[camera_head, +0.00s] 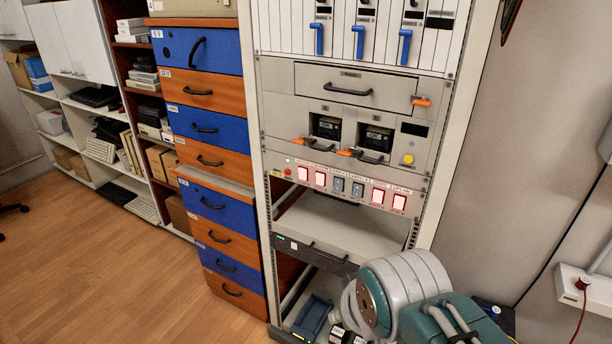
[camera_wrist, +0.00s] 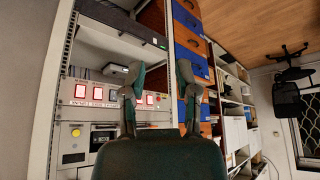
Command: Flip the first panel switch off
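The switch panel (camera_head: 348,186) is a grey strip across the rack with a row of rocker switches. The first switch (camera_head: 303,174) at its left end is lit red, as is the one beside it (camera_head: 320,179). Two grey unlit switches (camera_head: 347,187) follow, then two red lit ones (camera_head: 388,199). In the upside-down wrist view the panel (camera_wrist: 68,90) lies behind and left of my gripper (camera_wrist: 160,68). My gripper is open and empty, its two fingers apart. The left finger hides part of the switch row. The fingertips are not clear in the head view.
Above the panel are two modules with orange-tipped handles (camera_head: 372,155) and a drawer handle (camera_head: 347,90). Below is a pull-out shelf (camera_head: 345,228). Blue and orange drawers (camera_head: 208,124) stand left of the rack.

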